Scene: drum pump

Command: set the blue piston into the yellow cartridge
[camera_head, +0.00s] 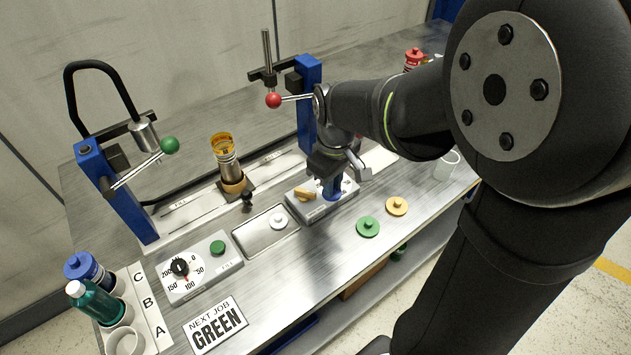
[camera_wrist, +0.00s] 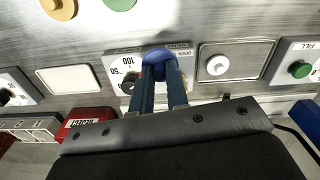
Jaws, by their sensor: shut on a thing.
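The blue piston (camera_head: 333,187) is between the fingers of my gripper (camera_head: 332,172), over the grey box with the orange lever. In the wrist view the piston's rounded blue end (camera_wrist: 160,60) shows just beyond the two closed fingers (camera_wrist: 165,76); the fingers hide part of it. I cannot tell whether the piston touches the box. The yellow cartridge (camera_head: 222,143) has a see-through amber top above a metallic body. It stands upright in a dark holder on the bench rail, left of my gripper and apart from it.
The orange lever (camera_head: 304,195) sits left of the piston. A shallow tray (camera_head: 262,240) holds a white knobbed disc (camera_head: 278,221). Green (camera_head: 367,227) and orange (camera_head: 397,206) discs lie at right. Blue lever presses stand at left (camera_head: 115,195) and behind my gripper (camera_head: 307,110).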

